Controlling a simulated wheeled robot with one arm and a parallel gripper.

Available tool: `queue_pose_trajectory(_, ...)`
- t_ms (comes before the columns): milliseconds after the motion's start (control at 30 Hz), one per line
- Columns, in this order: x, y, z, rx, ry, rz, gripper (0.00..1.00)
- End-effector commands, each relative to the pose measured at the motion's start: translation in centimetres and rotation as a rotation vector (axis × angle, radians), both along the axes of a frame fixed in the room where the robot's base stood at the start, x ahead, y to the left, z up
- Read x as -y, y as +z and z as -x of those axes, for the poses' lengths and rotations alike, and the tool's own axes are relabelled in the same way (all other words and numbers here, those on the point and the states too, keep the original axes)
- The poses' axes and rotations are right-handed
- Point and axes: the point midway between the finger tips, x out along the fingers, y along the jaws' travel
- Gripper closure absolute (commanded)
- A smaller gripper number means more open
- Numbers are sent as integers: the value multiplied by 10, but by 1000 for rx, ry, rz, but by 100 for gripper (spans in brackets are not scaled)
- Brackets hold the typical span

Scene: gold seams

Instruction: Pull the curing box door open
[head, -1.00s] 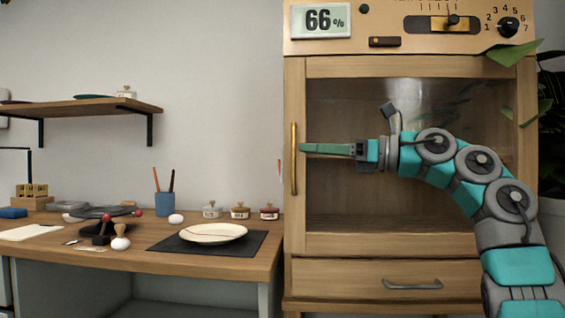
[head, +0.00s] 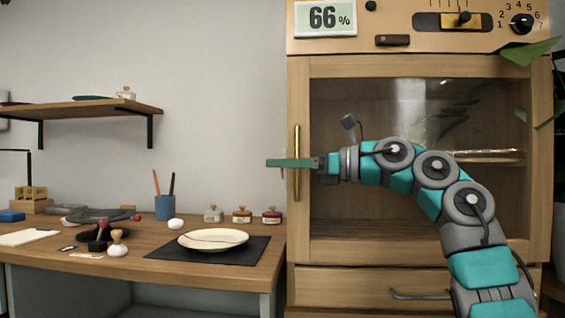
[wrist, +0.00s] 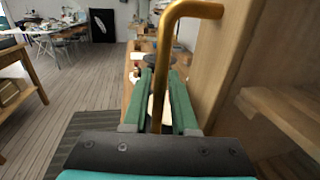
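The curing box door (head: 302,88) is a wooden frame with a glass pane, and it looks shut in the head view. Its vertical brass handle (head: 297,190) is on the door's left side. My gripper (head: 270,162) reaches across the handle from the right, with its green fingers extending past the bar. In the wrist view the handle (wrist: 162,62) runs between the two fingers of my gripper (wrist: 160,74). The fingers are apart, with gaps beside the bar, and do not look clamped on it. Whether either finger touches the bar is not clear.
A control panel with a 66% display (head: 325,17) is above the door, and a drawer (head: 340,284) is below. The workbench (head: 200,270) on the left holds a plate (head: 213,239) on a dark mat and several jars. Leaves (head: 530,50) hang at right.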

Motion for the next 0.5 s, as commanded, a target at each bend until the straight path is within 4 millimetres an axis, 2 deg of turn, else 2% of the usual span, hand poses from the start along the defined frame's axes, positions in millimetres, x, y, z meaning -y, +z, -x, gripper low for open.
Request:
queue_pose_trajectory(200,0,0,0,0,0,0,75)
queue_pose_trajectory(400,0,0,0,0,0,0,98)
queue_pose_trajectory(500,0,0,0,0,0,0,100)
